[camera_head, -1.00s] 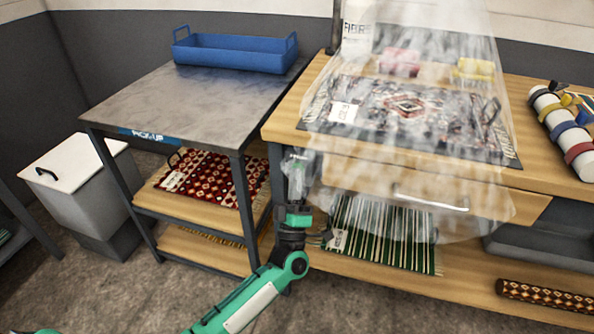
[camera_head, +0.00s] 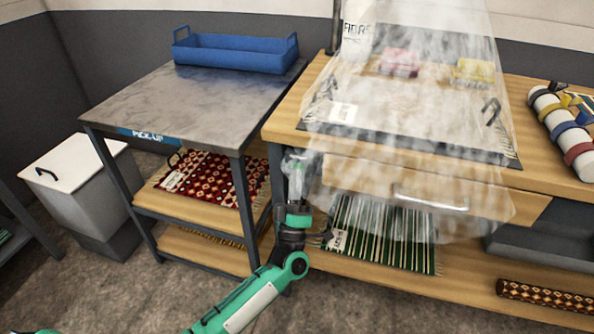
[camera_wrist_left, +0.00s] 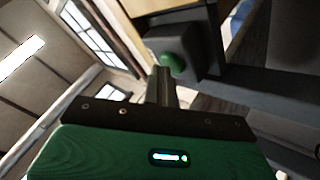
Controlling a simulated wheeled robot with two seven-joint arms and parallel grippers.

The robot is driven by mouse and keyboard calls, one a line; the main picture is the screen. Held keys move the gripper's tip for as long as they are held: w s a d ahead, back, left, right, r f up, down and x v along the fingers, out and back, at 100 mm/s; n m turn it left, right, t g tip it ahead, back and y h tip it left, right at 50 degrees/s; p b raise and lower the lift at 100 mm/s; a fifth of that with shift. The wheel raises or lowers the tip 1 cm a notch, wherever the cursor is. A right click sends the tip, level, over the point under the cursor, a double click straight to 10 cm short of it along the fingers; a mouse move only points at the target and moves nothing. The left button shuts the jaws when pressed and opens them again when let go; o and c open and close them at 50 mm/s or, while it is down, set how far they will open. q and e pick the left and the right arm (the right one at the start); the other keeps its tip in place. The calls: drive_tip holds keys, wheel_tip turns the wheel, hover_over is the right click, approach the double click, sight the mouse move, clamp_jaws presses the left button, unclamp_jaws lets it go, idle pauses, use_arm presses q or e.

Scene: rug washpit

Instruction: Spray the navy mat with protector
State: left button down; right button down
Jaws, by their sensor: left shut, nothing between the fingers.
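A flat mat with a dark navy border (camera_head: 425,150) and a white tag (camera_head: 343,113) lies on the wooden bench. A cone of white, see-through mist (camera_head: 410,185) hangs over it and hides most of its pattern. My left gripper (camera_head: 296,160) is shut and empty at the left front corner of the bench, pointing up. In the left wrist view, my fingers (camera_wrist_left: 162,86) reach up to a round green button (camera_wrist_left: 172,63) on a dark box (camera_wrist_left: 185,42). The fingertips are at or very near the button; I cannot tell if they press it. My right gripper is out of view.
A metal table (camera_head: 200,95) marked "PICK UP" holds a blue tray (camera_head: 235,54). A red patterned rug (camera_head: 215,180) and a green striped rug (camera_head: 385,235) lie on lower shelves. A lidded bin (camera_head: 80,190) stands left.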

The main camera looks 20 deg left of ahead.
use_arm(q)
drive_tip(key=shift+s, duration=0.1)
idle(0.4)
drive_tip(key=shift+s+p, duration=0.4)
drive_tip(key=shift+s, duration=0.45)
drive_tip(key=s+p, duration=0.2)
drive_tip(key=s, duration=0.3)
drive_tip(key=shift+a, duration=0.1)
